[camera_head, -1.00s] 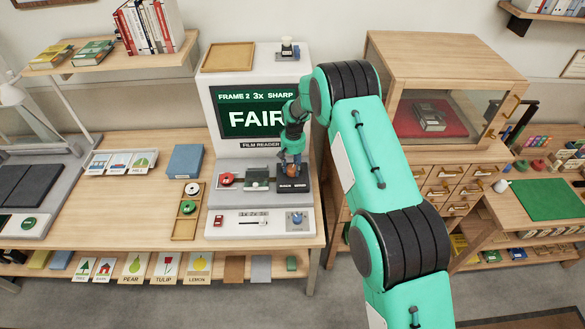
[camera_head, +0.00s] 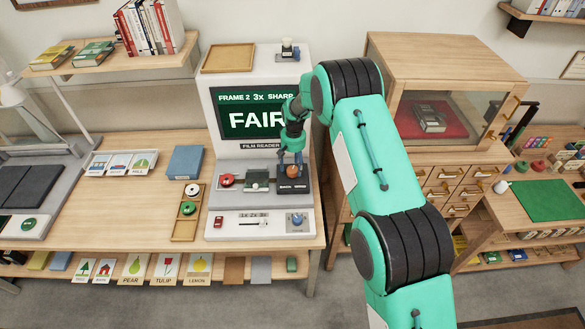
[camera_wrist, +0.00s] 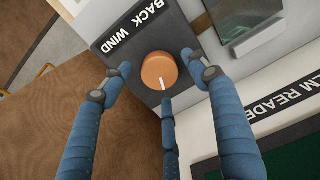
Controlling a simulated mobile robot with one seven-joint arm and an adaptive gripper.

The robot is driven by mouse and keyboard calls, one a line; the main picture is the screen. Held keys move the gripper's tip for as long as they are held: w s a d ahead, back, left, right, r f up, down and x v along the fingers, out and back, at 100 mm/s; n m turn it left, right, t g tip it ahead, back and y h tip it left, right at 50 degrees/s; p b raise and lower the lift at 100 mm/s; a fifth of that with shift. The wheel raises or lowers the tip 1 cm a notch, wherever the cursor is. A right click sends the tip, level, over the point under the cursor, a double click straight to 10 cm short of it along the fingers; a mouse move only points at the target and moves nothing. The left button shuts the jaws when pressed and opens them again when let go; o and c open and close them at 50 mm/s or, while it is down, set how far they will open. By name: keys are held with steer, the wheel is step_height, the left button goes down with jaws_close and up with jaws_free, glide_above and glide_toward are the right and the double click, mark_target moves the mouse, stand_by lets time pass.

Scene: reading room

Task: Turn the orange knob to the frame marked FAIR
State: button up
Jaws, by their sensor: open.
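The film reader (camera_head: 237,171) stands on the desk. Its screen (camera_head: 252,112) reads "FRAME 2 3x SHARP" and, in large letters, "FAIR", with the end partly hidden by my arm. The orange knob (camera_wrist: 159,71) shows in the wrist view on a dark panel marked "BACK" and "WIND", with a pale pointer line on it. In the head view the knob (camera_head: 292,171) is partly hidden. My gripper (camera_wrist: 160,75) has its blue fingers spread around the knob, apart from it; it also shows in the head view (camera_head: 291,165) above the panel.
A red knob (camera_head: 227,179) and a dark glass carrier (camera_head: 257,180) are left of the orange knob. A blue knob (camera_head: 297,219) and a slider (camera_head: 254,223) are on the front panel. A tray of reels (camera_head: 186,212) lies to the left.

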mark_target(293, 169)
step_height(293, 169, up, 10)
steer(key=shift+r, duration=0.25)
steer(key=shift+d, duration=0.1)
stand_by(0.6)
